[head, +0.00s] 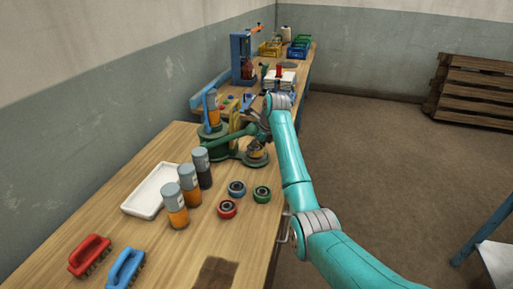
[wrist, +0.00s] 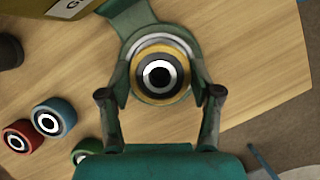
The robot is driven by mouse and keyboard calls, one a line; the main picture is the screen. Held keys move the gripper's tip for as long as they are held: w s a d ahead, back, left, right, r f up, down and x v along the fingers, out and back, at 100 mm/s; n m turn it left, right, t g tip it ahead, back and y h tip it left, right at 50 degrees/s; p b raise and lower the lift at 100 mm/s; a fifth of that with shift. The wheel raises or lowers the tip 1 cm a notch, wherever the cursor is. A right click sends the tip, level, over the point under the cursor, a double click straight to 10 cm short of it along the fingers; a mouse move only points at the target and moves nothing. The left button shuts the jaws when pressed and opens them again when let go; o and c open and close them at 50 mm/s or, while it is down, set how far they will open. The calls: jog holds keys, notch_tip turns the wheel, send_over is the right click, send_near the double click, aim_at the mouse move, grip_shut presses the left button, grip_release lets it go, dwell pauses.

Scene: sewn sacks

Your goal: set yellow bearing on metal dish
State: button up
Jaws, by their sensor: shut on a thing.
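The yellow bearing (wrist: 160,93) is between the two fingers of my gripper (wrist: 161,80) in the wrist view, with its white ring and dark centre facing the camera. The metal dish (wrist: 157,40) shows as a grey rim around and behind the bearing, on a round green base. In the head view my gripper (head: 257,142) is low over the dish (head: 248,162), with the yellow bearing (head: 257,155) partly hidden by the fingers. I cannot tell whether the bearing touches the dish.
A red bearing (head: 228,209), blue bearing (head: 237,188) and green bearing (head: 262,194) lie nearer on the bench. Several capped jars and a white tray (head: 139,205) stand to their left. The green machine (head: 212,143) is just left of the dish. Two brushes lie at the front left.

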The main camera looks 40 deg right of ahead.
jog(key=shift+f, duration=0.55)
dwell(0.4)
jog(key=o, duration=1.2)
jog(key=shift+v, duration=5.6)
jog(key=shift+w, duration=0.15)
